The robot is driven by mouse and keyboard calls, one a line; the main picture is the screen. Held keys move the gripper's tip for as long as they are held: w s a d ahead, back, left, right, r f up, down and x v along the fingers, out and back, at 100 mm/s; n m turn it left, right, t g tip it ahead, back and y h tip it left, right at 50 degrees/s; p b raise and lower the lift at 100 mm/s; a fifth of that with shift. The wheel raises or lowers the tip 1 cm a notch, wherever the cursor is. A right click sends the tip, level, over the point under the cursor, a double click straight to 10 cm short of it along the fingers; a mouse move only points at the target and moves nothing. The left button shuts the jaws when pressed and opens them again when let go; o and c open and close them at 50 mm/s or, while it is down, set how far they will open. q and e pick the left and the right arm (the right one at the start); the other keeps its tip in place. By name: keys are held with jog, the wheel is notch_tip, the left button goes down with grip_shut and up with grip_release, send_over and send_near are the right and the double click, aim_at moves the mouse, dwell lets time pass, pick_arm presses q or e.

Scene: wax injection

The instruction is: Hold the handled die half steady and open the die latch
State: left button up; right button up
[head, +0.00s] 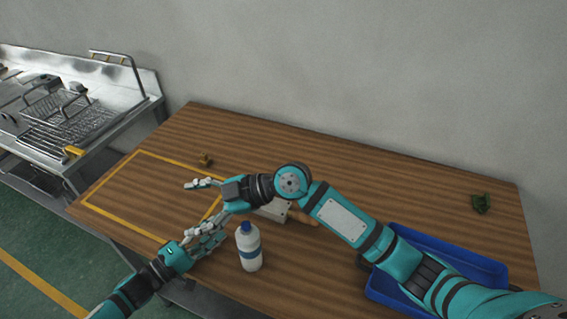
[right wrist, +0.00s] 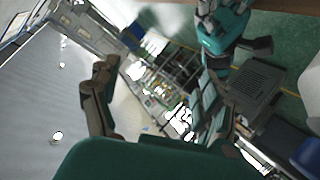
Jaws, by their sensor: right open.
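A pale grey block-like die (head: 272,209) lies on the table, partly hidden under my right arm. A wooden handle (head: 302,219) sticks out to its right. Its latch cannot be made out. My right gripper (head: 202,202) is open to the left of the die, apart from it; its spread, empty fingers also show in the right wrist view (right wrist: 152,88). My left gripper (head: 210,238) is at the table's front, left of the bottle and close below the right gripper. Its fingers overlap in view, so its opening is unclear.
A white bottle with a blue cap (head: 248,250) stands in front of the die. A blue tray (head: 480,264) is at the right, partly behind my right arm. A small brass-coloured piece (head: 206,160) and a green object (head: 481,203) lie farther back. The table's back middle is clear.

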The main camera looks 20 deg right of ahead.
jog(key=w+d+f+m+g+h, duration=0.1)
jog(key=w+d+f+m+h, duration=0.2)
jog(key=d+h, duration=0.15)
notch_tip(320, 180, up, 5)
jog(key=m+g+h, duration=0.2)
jog(key=m+h, duration=0.6)
jog(key=h, duration=0.1)
send_over(284, 208)
notch_tip(284, 208, down, 17)
jog(key=shift+f, duration=0.2)
